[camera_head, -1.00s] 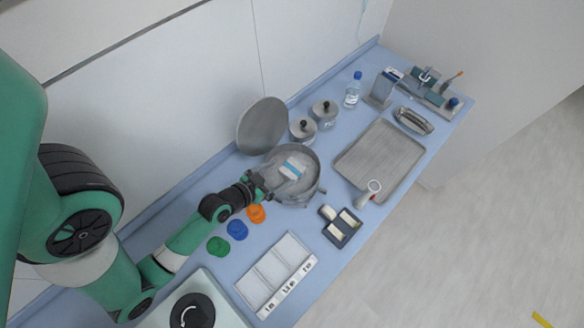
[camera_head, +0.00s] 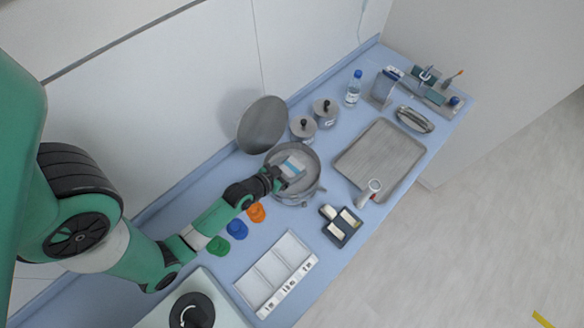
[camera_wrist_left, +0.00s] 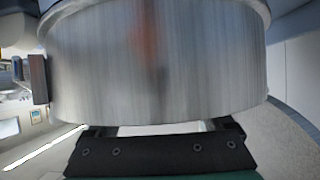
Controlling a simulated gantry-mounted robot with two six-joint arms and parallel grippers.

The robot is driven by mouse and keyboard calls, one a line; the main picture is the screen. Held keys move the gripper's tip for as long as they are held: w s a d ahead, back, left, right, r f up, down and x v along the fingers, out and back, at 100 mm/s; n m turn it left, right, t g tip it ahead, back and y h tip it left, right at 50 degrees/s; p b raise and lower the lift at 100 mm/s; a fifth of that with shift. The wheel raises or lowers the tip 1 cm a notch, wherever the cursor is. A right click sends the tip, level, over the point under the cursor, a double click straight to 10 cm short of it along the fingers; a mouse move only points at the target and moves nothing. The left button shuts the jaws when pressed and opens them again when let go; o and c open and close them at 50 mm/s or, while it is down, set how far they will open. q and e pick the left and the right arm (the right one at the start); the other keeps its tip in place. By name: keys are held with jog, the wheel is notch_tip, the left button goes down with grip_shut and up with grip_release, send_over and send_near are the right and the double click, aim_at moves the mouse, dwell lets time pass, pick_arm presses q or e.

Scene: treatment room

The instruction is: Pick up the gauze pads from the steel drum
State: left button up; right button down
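The steel drum (camera_head: 309,189) stands open on the blue counter, with its round lid (camera_head: 263,125) tilted up behind it. White gauze pads with a blue band (camera_head: 293,166) lie inside the drum. My left gripper (camera_head: 282,178) reaches over the drum's left rim, close beside the pads. In the left wrist view its two fingers (camera_wrist_left: 165,130) are spread apart below a large curved steel wall (camera_wrist_left: 160,65). A pale strip shows between the fingers; I cannot tell what it is. My right gripper is not in view.
Two lidded steel jars (camera_head: 303,128) and a bottle (camera_head: 353,88) stand behind. A steel tray (camera_head: 381,158) lies to the right. A small dark box (camera_head: 342,226), a divided white tray (camera_head: 275,272) and coloured items (camera_head: 237,229) are in front.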

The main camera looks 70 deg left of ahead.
aim_at(292, 168)
pick_arm(q)
jog(key=c, duration=0.7)
jog(key=shift+r, duration=0.3)
notch_tip(292, 168, up, 3)
jog(key=shift+f+p, duration=0.2)
jog(key=shift+p, duration=0.4)
jog(key=w+d+r+p, duration=0.3)
jog(key=w+d+r, duration=0.6)
jog(key=d, duration=0.1)
jog(key=shift+w+r, duration=0.3)
jog(key=shift+r, duration=0.1)
